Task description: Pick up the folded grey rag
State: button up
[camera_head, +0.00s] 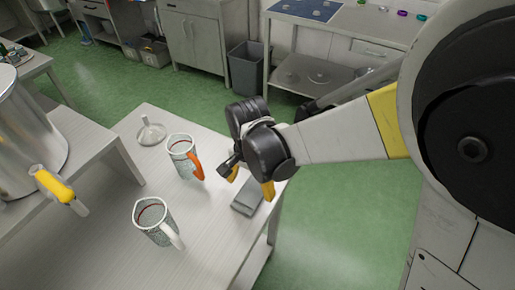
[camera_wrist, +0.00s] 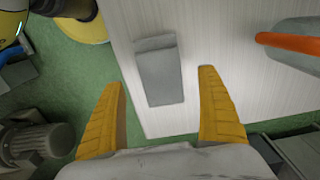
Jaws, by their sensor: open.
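The folded grey rag (camera_head: 246,200) lies flat near the right edge of the pale table. In the wrist view the rag (camera_wrist: 160,75) is a grey rectangle with a folded band at its far end. My gripper (camera_head: 254,182) is over the table's right side, just above the rag in the head view. In the wrist view my gripper's yellow fingers (camera_wrist: 163,108) are spread wide, with the rag lying beyond and between them, nearer the left finger. Nothing is held. The exact height above the rag cannot be told.
A speckled jug with an orange handle (camera_head: 183,158) stands close left of my gripper. Another jug with a pale handle (camera_head: 153,220) stands nearer the front. A clear lid-like item (camera_head: 151,132) lies at the back. A large steel pot (camera_head: 25,140) is at the left.

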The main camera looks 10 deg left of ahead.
aim_at(252, 192)
jog(key=f, duration=0.1)
jog(key=f+b, duration=0.1)
jog(key=f, duration=0.1)
jog(key=f+b, duration=0.1)
jog(key=f, duration=0.1)
jog(key=shift+w, duration=0.25)
jog(key=shift+d+r, duration=0.1)
jog(key=c, duration=1.2)
jog(key=shift+c, duration=0.3)
jog(key=shift+r, duration=0.1)
notch_tip(252, 192, up, 4)
jog(key=shift+r+p, duration=0.25)
jog(key=shift+p, duration=0.85)
jog(key=s+d+r+p, duration=0.3)
jog(key=s+d+r, duration=0.3)
jog(key=d, duration=0.3)
jog(key=shift+s+r+p, duration=0.15)
jog(key=shift+s+p, duration=0.25)
jog(key=shift+s, duration=0.25)
